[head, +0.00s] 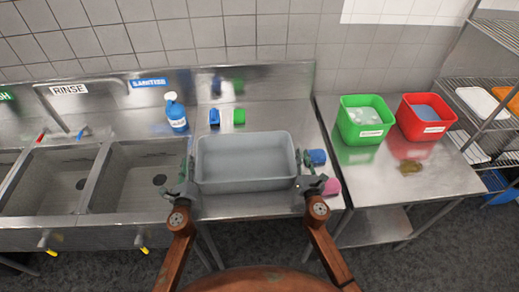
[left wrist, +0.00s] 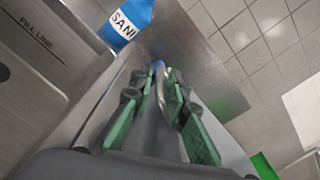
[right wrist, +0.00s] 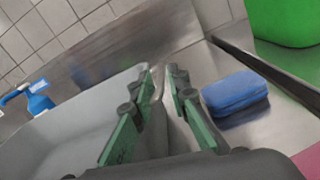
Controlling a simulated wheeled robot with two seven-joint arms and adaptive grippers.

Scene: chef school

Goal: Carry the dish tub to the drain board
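The grey, empty-looking dish tub (head: 245,160) is in the middle of the head view, over the steel drain board (head: 275,112) right of the sinks. It looks level; I cannot tell whether its base touches the steel. My left gripper (head: 187,180) is at its left wall, and my right gripper (head: 303,180) is at its right wall. In the left wrist view, the green-padded fingers (left wrist: 163,75) close around the tub's rim. In the right wrist view, the fingers (right wrist: 162,75) close on the tub's wall (right wrist: 90,110).
A blue sanitizer bottle (head: 176,112) stands behind left. Green (head: 365,120) and red (head: 425,116) bins stand on the right table.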

